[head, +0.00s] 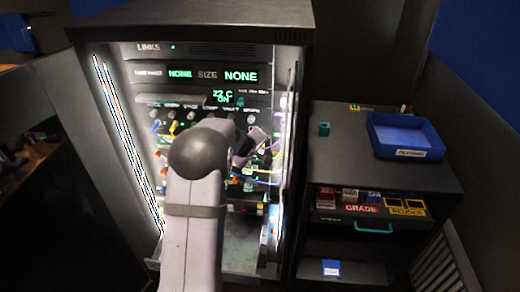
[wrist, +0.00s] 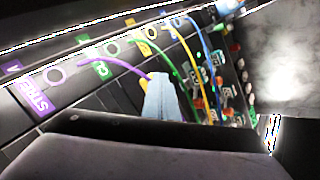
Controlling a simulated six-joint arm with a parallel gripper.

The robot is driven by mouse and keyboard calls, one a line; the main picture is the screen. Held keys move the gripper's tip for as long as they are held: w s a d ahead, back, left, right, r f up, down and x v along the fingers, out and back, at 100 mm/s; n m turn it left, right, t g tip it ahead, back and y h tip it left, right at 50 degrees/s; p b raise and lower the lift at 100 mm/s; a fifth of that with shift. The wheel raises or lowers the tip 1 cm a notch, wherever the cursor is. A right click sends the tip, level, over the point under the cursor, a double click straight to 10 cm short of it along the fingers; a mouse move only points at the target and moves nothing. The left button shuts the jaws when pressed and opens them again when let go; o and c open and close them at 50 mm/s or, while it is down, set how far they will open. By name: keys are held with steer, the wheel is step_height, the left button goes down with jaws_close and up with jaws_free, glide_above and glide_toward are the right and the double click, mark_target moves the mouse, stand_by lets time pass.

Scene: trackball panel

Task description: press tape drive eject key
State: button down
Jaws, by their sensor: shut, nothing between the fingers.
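A lit equipment rack (head: 207,50) stands open in the head view, with green displays at the top and cables and small controls below. I cannot make out which part is the tape drive or its eject key. My arm reaches into the rack and hides part of its middle. My gripper (head: 253,147) is in front of the cabled rows. In the wrist view my gripper (wrist: 166,98) is shut and empty, its pale fingers beside a purple cable (wrist: 115,63) and a yellow cable (wrist: 197,65). I cannot tell whether the fingertips touch the panel.
Green and blue cables cross the panel close to the fingers, and small red and grey parts (wrist: 225,90) sit to the right. In the head view, a side cabinet (head: 335,170) carries a blue tray (head: 407,154) and a teal block (head: 324,128). The rack's side walls bound the arm.

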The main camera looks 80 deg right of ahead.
stand_by(0.4)
steer(key=shift+a+b, duration=0.85)
steer(key=shift+b, duration=0.05)
steer(key=shift+a+b, duration=1.85)
steer(key=shift+a, duration=0.65)
